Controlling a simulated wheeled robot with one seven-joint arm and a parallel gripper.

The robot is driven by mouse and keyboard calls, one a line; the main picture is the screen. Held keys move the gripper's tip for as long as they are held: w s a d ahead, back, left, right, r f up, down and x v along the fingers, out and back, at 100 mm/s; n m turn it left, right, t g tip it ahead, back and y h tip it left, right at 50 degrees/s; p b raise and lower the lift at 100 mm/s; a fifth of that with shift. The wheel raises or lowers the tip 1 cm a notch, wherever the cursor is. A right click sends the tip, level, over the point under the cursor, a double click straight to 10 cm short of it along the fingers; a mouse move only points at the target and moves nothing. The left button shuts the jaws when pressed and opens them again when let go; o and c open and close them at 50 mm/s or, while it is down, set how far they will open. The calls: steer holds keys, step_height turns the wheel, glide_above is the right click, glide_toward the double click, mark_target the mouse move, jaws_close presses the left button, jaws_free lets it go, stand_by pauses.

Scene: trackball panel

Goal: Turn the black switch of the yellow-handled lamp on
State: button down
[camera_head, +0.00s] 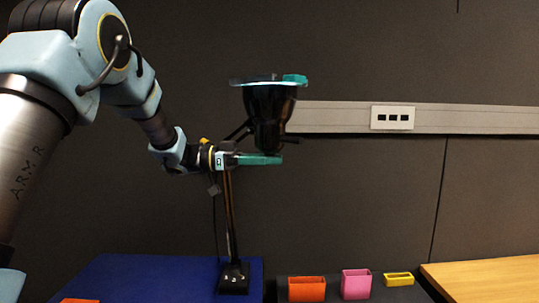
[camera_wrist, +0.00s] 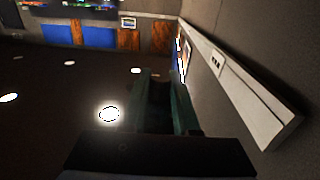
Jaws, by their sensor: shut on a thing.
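A black lamp stands on a dark base (camera_head: 233,279) on the blue mat, with a thin upright pole (camera_head: 229,215). Its black head (camera_head: 269,105) has a pale, wide rim at the top, with a teal piece on the rim's right side. A small yellow part (camera_head: 204,141) shows behind my wrist, probably the handle. My gripper (camera_head: 272,159) reaches in from the left, its teal fingers at the head's lower end. In the wrist view, my gripper (camera_wrist: 168,100) is shut around a dark part between its fingers. I cannot make out the switch itself.
Orange (camera_head: 307,289), pink (camera_head: 356,284) and yellow (camera_head: 398,279) open boxes stand at the front right. A wooden table top (camera_head: 490,277) is at the right. A grey wall rail with a socket plate (camera_head: 393,118) runs behind the lamp.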

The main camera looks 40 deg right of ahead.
steer(key=shift+m+g+y, duration=0.7)
steer(key=shift+y, duration=0.1)
steer(key=c, duration=0.7)
jaws_free()
steer(key=shift+o, duration=0.2)
steer(key=b+v, duration=0.3)
steer(key=v, duration=0.7)
steer(key=shift+w+a, duration=0.25)
steer(key=shift+w, duration=0.05)
